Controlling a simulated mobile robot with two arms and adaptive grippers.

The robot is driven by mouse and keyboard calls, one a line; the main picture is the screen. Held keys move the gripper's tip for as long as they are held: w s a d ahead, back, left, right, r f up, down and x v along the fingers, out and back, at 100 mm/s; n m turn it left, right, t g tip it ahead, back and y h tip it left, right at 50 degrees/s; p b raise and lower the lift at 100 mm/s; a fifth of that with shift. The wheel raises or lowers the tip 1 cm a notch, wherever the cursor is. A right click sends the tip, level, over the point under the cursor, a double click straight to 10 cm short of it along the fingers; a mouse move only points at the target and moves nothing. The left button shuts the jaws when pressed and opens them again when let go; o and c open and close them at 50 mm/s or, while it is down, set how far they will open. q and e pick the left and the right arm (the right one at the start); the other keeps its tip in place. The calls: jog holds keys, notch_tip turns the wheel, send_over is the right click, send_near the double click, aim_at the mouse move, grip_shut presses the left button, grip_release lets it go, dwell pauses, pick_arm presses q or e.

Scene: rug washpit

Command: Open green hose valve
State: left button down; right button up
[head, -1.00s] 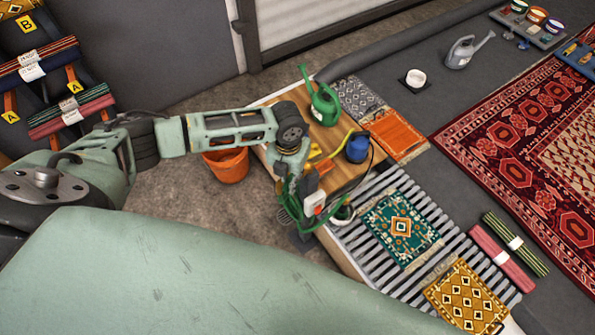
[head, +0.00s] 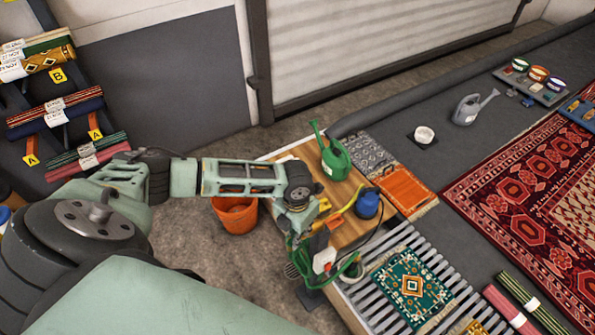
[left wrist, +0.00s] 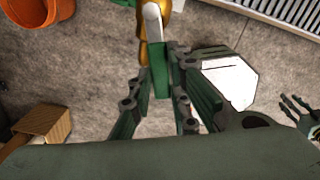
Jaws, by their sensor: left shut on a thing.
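In the left wrist view, the green valve handle (left wrist: 160,84) hangs below a brass-coloured valve body (left wrist: 151,48). My left gripper (left wrist: 161,97) has its two fingers around this handle and is shut on it. In the head view my left gripper (head: 301,236) reaches down at the near left corner of the wooden bench, and its arm hides most of the valve. A green hose (head: 295,257) loops beside it, and a white box or tag (head: 323,260) sits just to the right.
A green watering can (head: 334,158) and a blue container (head: 368,204) stand on the bench (head: 352,228). An orange bucket (head: 236,214) is on the floor to the left. A slatted rack (head: 375,287) with small rugs lies to the right.

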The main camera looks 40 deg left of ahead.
pick_arm(q)
jog(key=c, duration=1.8)
grip_release()
jog(key=shift+w, duration=0.1)
jog(key=shift+o, duration=0.8)
pick_arm(e)
jog(key=shift+a, duration=0.35)
pick_arm(q)
jog(key=shift+r, duration=0.15)
pick_arm(e)
jog(key=shift+w, duration=0.1)
pick_arm(q)
jog(key=shift+r, duration=0.3)
notch_tip(320, 180, up, 11)
pick_arm(e)
jog(key=shift+d, duration=0.1)
